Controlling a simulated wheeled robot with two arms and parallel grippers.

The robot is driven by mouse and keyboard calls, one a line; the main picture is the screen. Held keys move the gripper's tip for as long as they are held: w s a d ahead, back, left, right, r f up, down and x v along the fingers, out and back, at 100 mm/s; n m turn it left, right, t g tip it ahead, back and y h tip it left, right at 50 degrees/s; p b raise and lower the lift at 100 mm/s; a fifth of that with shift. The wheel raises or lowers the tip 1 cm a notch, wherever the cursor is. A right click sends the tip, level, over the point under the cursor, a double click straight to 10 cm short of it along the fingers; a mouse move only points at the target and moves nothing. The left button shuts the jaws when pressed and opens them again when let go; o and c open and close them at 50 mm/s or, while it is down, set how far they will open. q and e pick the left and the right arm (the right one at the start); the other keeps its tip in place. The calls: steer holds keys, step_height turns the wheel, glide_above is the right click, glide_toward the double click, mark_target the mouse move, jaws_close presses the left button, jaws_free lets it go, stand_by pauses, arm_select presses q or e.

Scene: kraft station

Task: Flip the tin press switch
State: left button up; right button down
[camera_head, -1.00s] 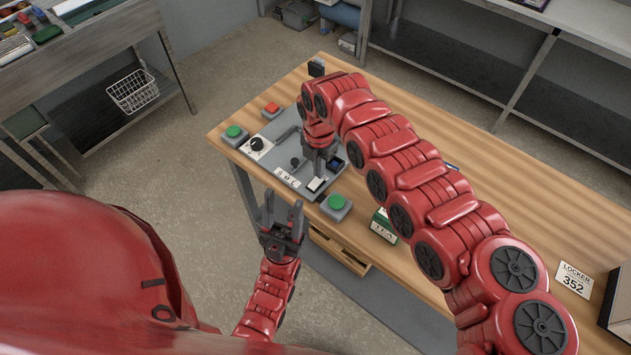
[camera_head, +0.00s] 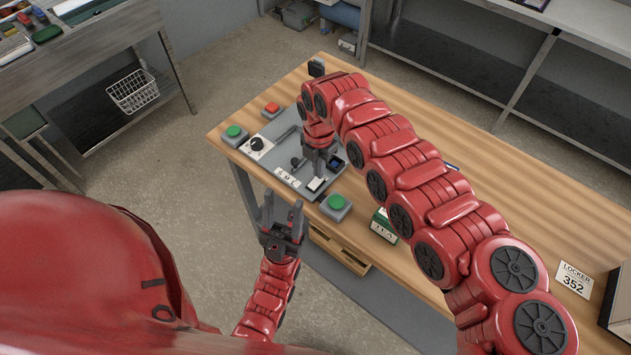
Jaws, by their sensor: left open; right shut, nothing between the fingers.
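A grey panel (camera_head: 283,149), which looks like the press, lies at the left end of the wooden table. It carries a black knob on a white plate (camera_head: 258,146), a small dark lever (camera_head: 296,162) and a pale block (camera_head: 317,184) that may be a switch. My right gripper (camera_head: 319,176) points down over the panel's near right part, shut and empty, right by the pale block. Whether it touches the block cannot be told, as the gripper hides part of the panel. My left gripper (camera_head: 282,211) is open and empty, pointing up in front of the table's near edge.
Green buttons on grey boxes sit left (camera_head: 234,132) and right (camera_head: 337,202) of the panel; a red button (camera_head: 271,108) is behind. A green-and-white tea box (camera_head: 384,226) stands right of them. My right arm crosses above the table (camera_head: 480,185). A locker 352 sign (camera_head: 573,280) lies far right.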

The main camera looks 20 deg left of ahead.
steer(key=shift+f+b, duration=0.75)
steer(key=shift+f, duration=0.2)
steer(key=shift+r, duration=0.2)
step_height(320, 180, up, 2)
steer(key=shift+p, duration=0.35)
steer(key=shift+r, duration=2.4)
